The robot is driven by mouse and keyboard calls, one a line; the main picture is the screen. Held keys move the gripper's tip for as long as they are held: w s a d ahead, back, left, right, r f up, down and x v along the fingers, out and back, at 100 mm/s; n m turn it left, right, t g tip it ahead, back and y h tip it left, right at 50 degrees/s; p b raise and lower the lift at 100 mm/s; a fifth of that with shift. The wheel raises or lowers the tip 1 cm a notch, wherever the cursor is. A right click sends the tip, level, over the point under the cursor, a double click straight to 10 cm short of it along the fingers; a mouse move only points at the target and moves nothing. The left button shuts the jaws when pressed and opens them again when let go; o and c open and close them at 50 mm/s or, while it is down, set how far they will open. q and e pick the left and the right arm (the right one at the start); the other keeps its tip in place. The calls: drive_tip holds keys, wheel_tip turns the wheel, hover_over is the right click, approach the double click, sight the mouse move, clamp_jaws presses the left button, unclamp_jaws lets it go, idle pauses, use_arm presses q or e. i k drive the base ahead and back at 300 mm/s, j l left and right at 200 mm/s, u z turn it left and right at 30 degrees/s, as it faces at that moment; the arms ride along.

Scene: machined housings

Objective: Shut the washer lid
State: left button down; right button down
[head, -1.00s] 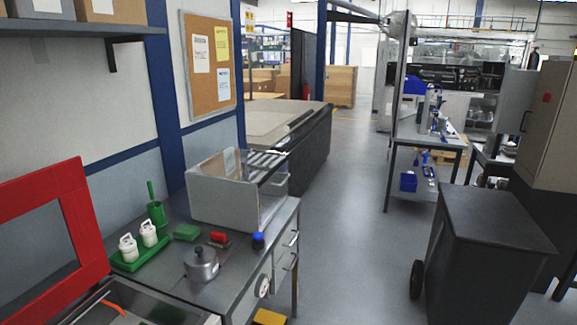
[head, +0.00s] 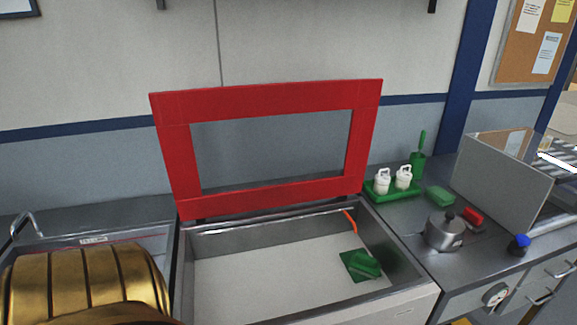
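The washer lid (head: 265,100) is a red frame with a window. It stands raised, leaning slightly back at the rear edge of the washer (head: 400,309), near the wall. The washer is an open steel basin with a pale floor. Inside it lie a green cloth or pad (head: 362,264) and an orange piece (head: 350,221) near the back right. Neither gripper shows in the head view.
A sink with a tap (head: 27,226) is left of the washer. The bench on the right holds a green tray (head: 383,195) with white bottles, a green sponge (head: 440,196), a metal pot (head: 444,231), a blue-capped item (head: 519,244) and a grey box (head: 500,185).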

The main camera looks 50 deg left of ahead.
sight(173, 111)
drive_tip(key=l+u, duration=0.1)
drive_tip(key=u, duration=0.75)
drive_tip(key=l+u, duration=0.1)
drive_tip(key=u, duration=0.35)
drive_tip(key=k+u, duration=0.1)
drive_tip(key=u, duration=0.35)
